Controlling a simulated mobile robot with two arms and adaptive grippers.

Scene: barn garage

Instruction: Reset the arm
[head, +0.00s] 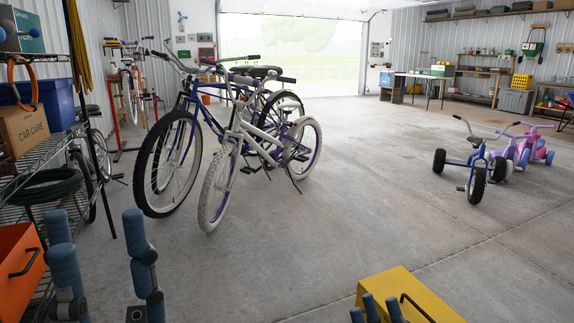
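My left gripper (97,226) is at the lower left, its two blue-grey fingers pointing up and spread well apart. Nothing shows between the fingers. Only the fingertips of my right gripper (376,310) show at the bottom edge, in front of a yellow box (405,292). I cannot tell how far apart they are or whether they touch the box.
A wire shelf (45,170) with an orange box (16,265) and a cardboard box (24,130) stands close on the left. Bicycles (240,150) stand ahead, a blue tricycle (475,165) to the right. The concrete floor (360,200) between is clear.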

